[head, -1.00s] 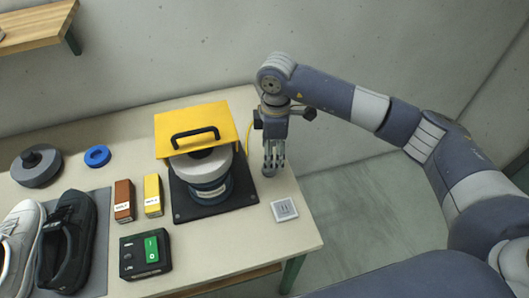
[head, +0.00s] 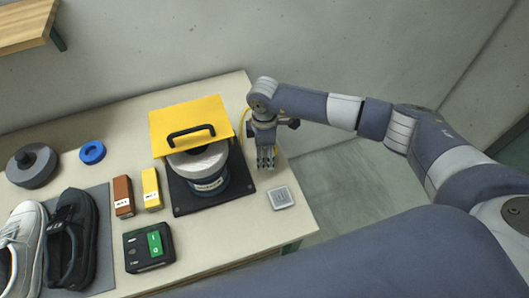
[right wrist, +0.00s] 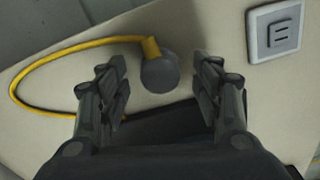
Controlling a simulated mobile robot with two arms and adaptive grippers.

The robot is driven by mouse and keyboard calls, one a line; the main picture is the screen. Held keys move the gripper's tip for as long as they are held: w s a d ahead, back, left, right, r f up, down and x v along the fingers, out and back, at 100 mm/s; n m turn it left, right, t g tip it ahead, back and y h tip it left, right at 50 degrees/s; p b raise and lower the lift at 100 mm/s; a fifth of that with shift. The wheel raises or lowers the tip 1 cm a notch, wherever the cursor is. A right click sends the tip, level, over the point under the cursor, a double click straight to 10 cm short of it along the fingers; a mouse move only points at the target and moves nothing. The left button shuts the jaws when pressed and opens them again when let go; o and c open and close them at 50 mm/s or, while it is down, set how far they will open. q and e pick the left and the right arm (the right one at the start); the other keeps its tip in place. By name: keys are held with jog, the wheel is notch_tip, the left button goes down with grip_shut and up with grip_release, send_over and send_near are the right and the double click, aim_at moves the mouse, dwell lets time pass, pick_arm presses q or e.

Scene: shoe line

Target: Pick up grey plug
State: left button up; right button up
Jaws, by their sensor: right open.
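The grey plug (right wrist: 160,73) is a round grey piece on the end of a yellow cable (right wrist: 62,49), lying on the table in the right wrist view. My right gripper (right wrist: 163,88) is open, with its two fingers on either side of the plug and apart from it. In the head view my right gripper (head: 266,163) points down at the table's right edge, beside the yellow-lidded machine, and hides the plug there. Only a bit of the yellow cable shows behind it. My left gripper is not in view.
A grey socket plate (head: 281,197) lies near the table's right corner and shows in the right wrist view (right wrist: 274,30). The machine's black base (head: 206,208) stands close left of the gripper. Shoes, a brown box (head: 123,197), a yellow box (head: 151,189) and a switch box (head: 148,247) are further left.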

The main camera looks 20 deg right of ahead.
jog(key=shift+f, duration=0.6)
jog(key=shift+c, duration=1.4)
jog(key=c, duration=0.9)
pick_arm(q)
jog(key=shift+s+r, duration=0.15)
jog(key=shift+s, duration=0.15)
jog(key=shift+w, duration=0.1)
pick_arm(e)
jog(key=shift+r, duration=0.1)
